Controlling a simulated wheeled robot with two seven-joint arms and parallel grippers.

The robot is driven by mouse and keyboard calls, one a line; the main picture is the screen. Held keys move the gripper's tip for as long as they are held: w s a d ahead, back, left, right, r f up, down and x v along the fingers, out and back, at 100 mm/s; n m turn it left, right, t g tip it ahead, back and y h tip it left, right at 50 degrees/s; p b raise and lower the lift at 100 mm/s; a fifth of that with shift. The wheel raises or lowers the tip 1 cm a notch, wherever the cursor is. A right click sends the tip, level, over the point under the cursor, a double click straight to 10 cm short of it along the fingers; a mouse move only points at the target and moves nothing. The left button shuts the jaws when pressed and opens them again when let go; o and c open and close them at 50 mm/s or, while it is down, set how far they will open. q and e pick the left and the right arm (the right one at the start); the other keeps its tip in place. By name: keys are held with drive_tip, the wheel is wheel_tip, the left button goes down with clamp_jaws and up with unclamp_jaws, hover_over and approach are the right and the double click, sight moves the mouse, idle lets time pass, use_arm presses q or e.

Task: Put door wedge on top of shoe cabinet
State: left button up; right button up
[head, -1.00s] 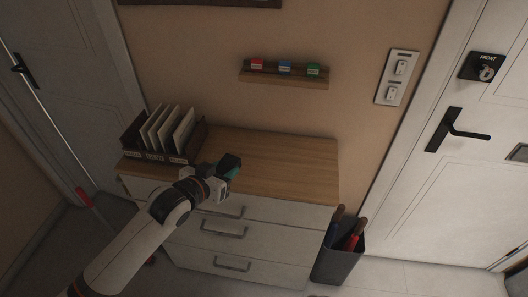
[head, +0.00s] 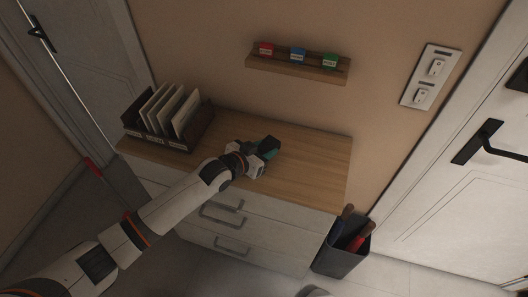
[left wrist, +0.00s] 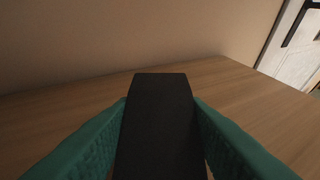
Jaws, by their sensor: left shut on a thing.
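The shoe cabinet (head: 318,158) has a wooden top and white drawers with grey handles, and stands against the wall. My left gripper (head: 270,149) reaches over the middle of its top. In the left wrist view, its teal fingers (left wrist: 160,135) are shut on a black block-like thing, the door wedge (left wrist: 160,110), held between them with the wooden top behind. I cannot tell whether the wedge touches the top. In the head view the wedge is hard to tell from the dark gripper parts. My right gripper is not in view.
A dark wooden file holder (head: 168,125) with several white cards stands on the cabinet's left end. A small wall shelf (head: 296,70) holds red, blue and green blocks. A dark bin (head: 342,250) with umbrella-like handles stands right of the cabinet. The top's right part is clear.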

use_arm(q)
drive_tip(key=shift+f, duration=0.7)
drive_tip(key=shift+s+a+f, duration=0.1)
drive_tip(key=shift+s+f, duration=0.05)
drive_tip(key=shift+f, duration=0.1)
drive_tip(key=shift+f, duration=0.2)
drive_tip(key=o, duration=1)
drive_tip(key=shift+r, duration=0.1)
drive_tip(key=shift+r, duration=0.1)
drive_tip(key=shift+s+a, duration=0.2)
drive_tip(key=b+v, duration=0.1)
drive_tip(key=v, duration=1)
drive_tip(key=shift+s+a+r, duration=0.1)
drive_tip(key=shift+s+r, duration=0.05)
